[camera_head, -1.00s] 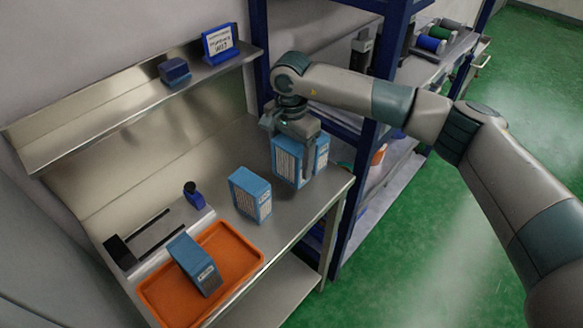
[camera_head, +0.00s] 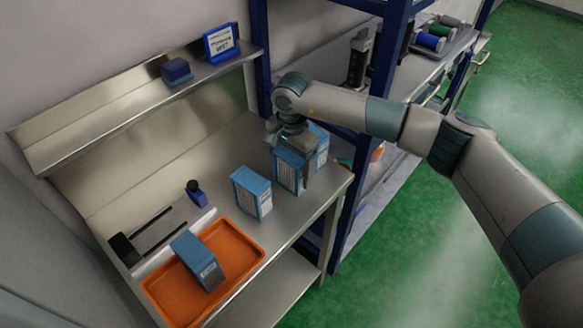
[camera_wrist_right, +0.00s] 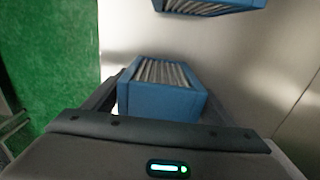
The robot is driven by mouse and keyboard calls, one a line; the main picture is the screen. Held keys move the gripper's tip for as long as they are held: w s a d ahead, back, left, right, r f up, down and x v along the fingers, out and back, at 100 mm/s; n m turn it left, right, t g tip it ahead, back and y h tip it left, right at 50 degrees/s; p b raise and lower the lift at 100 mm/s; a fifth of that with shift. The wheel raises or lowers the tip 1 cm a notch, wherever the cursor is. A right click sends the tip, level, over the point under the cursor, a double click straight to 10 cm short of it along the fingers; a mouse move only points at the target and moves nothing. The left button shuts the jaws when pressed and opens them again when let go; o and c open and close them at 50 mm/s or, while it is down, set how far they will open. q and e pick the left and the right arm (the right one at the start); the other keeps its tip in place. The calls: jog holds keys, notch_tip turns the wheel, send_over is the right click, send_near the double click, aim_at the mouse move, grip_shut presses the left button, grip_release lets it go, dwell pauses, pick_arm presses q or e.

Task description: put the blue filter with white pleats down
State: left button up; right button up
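My right gripper (camera_head: 294,163) points down at the right part of the steel table, its fingers on either side of a blue filter with white pleats (camera_head: 286,172). In the right wrist view, this filter (camera_wrist_right: 160,98) sits close between the two fingers, pleats up in the picture. The gripper looks shut on it. The filter is upright and at or just above the table top; I cannot tell whether it touches. A similar filter (camera_head: 321,143) stands just behind it, partly hidden. Another (camera_head: 252,193) stands apart to the left. My left gripper is not in view.
An orange tray (camera_head: 247,243) holds a tilted blue block (camera_head: 198,260) at the front left. A sleeve applicator (camera_head: 160,238) lies behind it. The table edge (camera_head: 330,195) and a blue rack post (camera_head: 352,190) are close on the right. A wall shelf (camera_head: 130,98) runs above.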

jog(key=shift+o, duration=0.6)
jog(key=shift+r, duration=0.1)
jog(key=shift+r, duration=0.3)
notch_tip(320, 180, up, 10)
jog(key=b, duration=0.5)
jog(key=shift+r, duration=0.8)
jog(key=shift+c, duration=0.6)
